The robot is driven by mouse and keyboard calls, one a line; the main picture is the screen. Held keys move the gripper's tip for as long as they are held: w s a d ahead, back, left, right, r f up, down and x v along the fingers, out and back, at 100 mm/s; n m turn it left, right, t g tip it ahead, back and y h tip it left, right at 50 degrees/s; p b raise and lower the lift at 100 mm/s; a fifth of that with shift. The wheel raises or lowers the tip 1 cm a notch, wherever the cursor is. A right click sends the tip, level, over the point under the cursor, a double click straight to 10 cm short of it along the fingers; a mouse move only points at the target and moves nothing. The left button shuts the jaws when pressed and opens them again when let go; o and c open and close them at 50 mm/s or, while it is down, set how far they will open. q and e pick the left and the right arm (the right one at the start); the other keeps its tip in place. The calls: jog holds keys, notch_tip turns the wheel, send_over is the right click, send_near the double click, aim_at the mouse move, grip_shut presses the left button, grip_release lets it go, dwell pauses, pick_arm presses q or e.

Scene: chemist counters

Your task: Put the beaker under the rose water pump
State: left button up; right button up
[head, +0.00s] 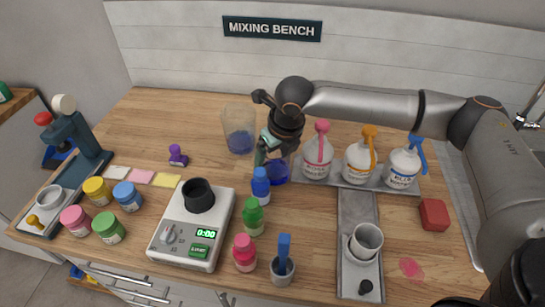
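A glass vessel with deep blue contents (278,173), which looks like the beaker, stands on the bench just left of the pump bottles. My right gripper (272,153) reaches down over it from behind, with its fingers at the vessel's upper part. The wrist and fingers hide its rim, so I cannot tell whether they are closed on it. The pink-topped pump bottle (317,158), probably the rose water pump, stands immediately to its right; its label is too small to read. My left gripper is not in view.
An orange-topped bottle (358,163) and a blue-topped bottle (402,168) share the grey rack. A tall clear glass (240,132) with blue inside stands behind left. Blue (261,187) and green (253,217) small bottles stand in front. A scale (185,245) carries a black cup.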

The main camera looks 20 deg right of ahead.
dwell(0.3)
jog(key=o, duration=1.3)
jog(key=shift+f, duration=0.1)
